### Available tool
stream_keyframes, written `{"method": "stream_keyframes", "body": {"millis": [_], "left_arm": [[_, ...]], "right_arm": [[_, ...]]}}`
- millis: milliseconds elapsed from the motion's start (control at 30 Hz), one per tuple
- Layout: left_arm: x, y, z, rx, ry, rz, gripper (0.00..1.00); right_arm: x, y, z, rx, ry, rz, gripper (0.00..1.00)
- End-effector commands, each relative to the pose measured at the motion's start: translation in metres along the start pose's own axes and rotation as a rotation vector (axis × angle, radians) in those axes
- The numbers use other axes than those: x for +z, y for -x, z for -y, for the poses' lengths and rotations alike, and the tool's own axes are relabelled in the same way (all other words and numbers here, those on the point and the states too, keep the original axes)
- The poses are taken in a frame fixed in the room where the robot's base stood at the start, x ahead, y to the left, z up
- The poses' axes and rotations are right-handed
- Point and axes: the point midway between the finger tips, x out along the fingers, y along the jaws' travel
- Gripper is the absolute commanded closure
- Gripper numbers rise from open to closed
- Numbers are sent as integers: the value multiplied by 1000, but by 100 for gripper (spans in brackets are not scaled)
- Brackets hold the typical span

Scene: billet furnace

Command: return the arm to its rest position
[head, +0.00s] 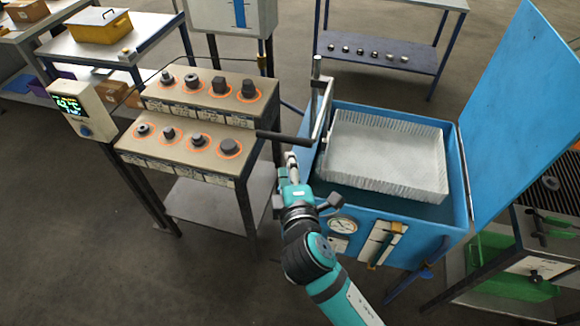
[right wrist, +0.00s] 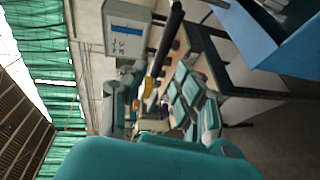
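My right arm comes in from the bottom of the head view, and its gripper (head: 291,168) is over the gap between the stepped stand and the blue tank. In the right wrist view the fingers of the right gripper (right wrist: 158,98) are spread apart and hold nothing that I can see. A black handle bar (head: 281,136) on the basket's metal arm is just beyond the gripper, apparently apart from it. It also shows in the right wrist view (right wrist: 166,48). My left gripper is not in view.
The blue tank (head: 346,210) holds a pale mesh basket (head: 388,155); its lid (head: 525,105) stands open. The stepped stand (head: 190,150) bears several dark metal parts in orange rings. A temperature display (head: 75,107) stands at left. Open floor (head: 120,265) lies at lower left.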

Motion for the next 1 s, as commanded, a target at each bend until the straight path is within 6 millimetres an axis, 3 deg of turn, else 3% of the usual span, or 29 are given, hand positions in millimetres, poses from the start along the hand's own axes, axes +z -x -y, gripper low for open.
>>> {"method": "stream_keyframes", "body": {"millis": [333, 467, 567, 733, 867, 1000], "left_arm": [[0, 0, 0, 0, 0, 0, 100], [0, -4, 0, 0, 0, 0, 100], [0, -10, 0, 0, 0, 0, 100], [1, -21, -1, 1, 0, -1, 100], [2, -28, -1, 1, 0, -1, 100], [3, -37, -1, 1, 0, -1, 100]], "right_arm": [[0, -1, 2, -3, -1, 0, 70], [3, -9, 34, -56, -17, -2, 70], [10, -20, 90, -153, -58, -2, 70], [36, -24, 218, -369, -186, 30, 70], [63, -9, 314, -528, -311, 90, 70], [96, 25, 411, -685, -462, 188, 70]]}}
